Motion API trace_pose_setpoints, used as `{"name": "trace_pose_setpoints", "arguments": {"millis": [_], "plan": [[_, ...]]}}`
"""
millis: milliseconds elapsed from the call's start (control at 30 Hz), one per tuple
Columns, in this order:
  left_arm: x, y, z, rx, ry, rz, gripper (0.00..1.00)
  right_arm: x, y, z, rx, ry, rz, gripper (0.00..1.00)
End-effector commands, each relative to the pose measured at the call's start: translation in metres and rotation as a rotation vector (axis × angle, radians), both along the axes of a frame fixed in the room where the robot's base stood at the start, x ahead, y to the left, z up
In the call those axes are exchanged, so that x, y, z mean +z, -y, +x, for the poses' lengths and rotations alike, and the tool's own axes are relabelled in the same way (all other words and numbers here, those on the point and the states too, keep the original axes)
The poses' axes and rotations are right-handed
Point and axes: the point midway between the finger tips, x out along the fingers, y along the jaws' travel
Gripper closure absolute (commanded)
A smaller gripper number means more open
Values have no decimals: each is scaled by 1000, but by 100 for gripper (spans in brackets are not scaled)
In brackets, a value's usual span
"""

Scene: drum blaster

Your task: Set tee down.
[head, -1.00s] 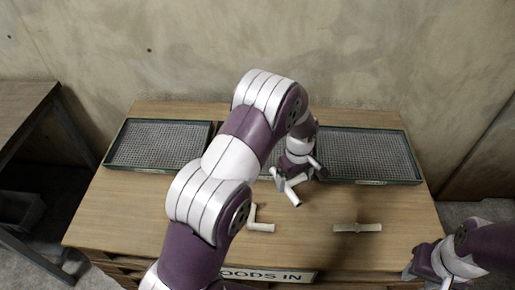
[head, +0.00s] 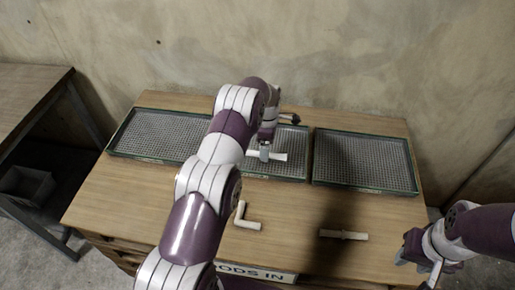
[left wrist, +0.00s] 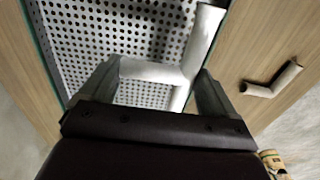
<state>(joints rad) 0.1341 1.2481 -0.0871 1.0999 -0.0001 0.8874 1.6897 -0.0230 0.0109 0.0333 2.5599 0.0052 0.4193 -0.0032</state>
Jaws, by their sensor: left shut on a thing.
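The tee, a white pipe piece, is in my left gripper over the front part of the middle mesh tray (head: 292,172). In the head view the tee (head: 278,156) lies about level. My left gripper (head: 264,152) comes down on it from above. In the left wrist view the tee (left wrist: 204,42) sits between the two fingers (left wrist: 155,72), one end reaching across the tray's rim in the picture. Whether the tee touches the mesh cannot be told. My right gripper (head: 418,262) is empty, fingers apart, beyond the table's right front edge.
A white elbow pipe (head: 246,219) and a straight pipe piece (head: 343,235) lie on the wooden table (head: 290,215) in front of the trays. The left tray (head: 160,135) and right tray (head: 362,162) are empty where visible. A dark side table (head: 30,95) stands at left.

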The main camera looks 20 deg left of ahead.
Motion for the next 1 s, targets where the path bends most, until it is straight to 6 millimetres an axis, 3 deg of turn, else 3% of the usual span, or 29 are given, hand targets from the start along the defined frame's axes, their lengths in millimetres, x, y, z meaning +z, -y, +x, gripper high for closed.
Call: {"name": "trace_pose_setpoints", "arguments": {"millis": [100,267,400,500,900,933,967,1000], "plan": [[-14,-23,7,2,1,0,50,4,0,0,0,0,0,60],[-25,-38,12,-1,0,0,50,3,0,0,0,0,0,60],[-57,-40,13,-2,0,0,50,-25,0,0,0,0,0,60],[-65,-40,13,-2,1,0,50,-26,0,0,0,-1,0,60],[-70,-39,13,-2,1,0,50,-28,0,0,0,0,0,60],[-70,-39,13,-2,0,0,7,-28,0,0,0,0,0,60],[-69,-39,13,-2,1,0,0,-27,0,0,0,0,0,60],[-68,-39,13,-2,0,0,0,-27,0,0,0,0,0,60]]}}
